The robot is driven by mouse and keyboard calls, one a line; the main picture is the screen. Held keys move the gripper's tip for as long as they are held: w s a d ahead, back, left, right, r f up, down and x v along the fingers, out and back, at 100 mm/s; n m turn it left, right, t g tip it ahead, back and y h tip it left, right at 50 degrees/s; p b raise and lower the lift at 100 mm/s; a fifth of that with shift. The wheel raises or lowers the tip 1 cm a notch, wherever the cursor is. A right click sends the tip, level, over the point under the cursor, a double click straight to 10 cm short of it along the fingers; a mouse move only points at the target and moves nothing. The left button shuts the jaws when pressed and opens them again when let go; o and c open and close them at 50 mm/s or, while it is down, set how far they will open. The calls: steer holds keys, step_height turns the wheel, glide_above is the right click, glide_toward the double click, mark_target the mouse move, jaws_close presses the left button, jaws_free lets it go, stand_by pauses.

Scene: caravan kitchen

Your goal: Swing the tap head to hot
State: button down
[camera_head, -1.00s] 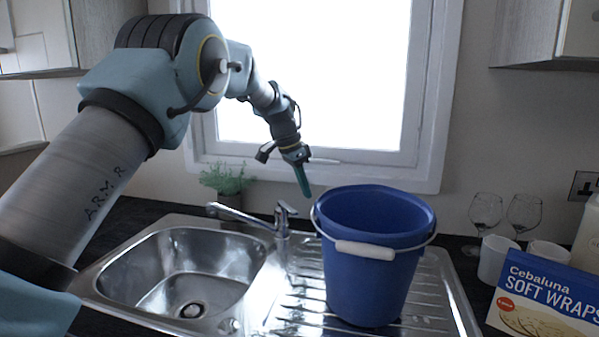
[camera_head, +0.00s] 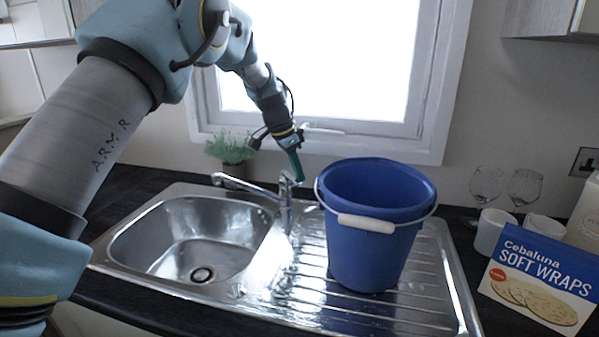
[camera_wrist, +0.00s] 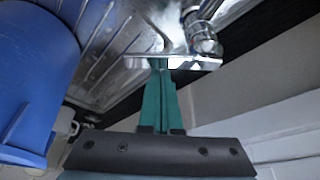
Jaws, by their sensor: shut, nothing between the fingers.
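The chrome tap (camera_head: 285,205) stands at the back of the sink, between the basin and the drainer. Its spout (camera_head: 240,186) points left over the basin, and its lever head (camera_head: 289,181) is on top. My gripper (camera_head: 298,176) is shut and empty, with its green fingertips right at the tap head. In the wrist view the fingertips of my gripper (camera_wrist: 160,64) meet the edge of the flat chrome tap head (camera_wrist: 175,63). I cannot tell whether they press on it or only sit beside it.
A blue bucket (camera_head: 362,245) with a white handle grip stands on the drainer, close right of the tap. It also fills the left of the wrist view (camera_wrist: 35,75). A plant (camera_head: 230,148) stands behind the spout. Cups, glasses and a wraps box (camera_head: 540,280) are at the right.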

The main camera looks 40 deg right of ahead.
steer(key=shift+w+a+m+b, duration=0.1)
steer(key=shift+a+m+b, duration=0.25)
steer(key=shift+m+b, duration=0.25)
steer(key=shift+w+a+f+m+g+y+b, duration=0.15)
steer(key=shift+a+m+g+y+b, duration=0.3)
steer(key=shift+m, duration=0.75)
steer(key=shift+w+a+m+g+y+p, duration=0.25)
steer(key=shift+w+a+m+g, duration=0.1)
steer(key=shift+w+a+m, duration=0.85)
steer(key=shift+w+a+m+g+y+p, duration=0.25)
steer(key=shift+w+a+m, duration=0.65)
steer(key=shift+m, duration=0.6)
steer(key=shift+w, duration=0.25)
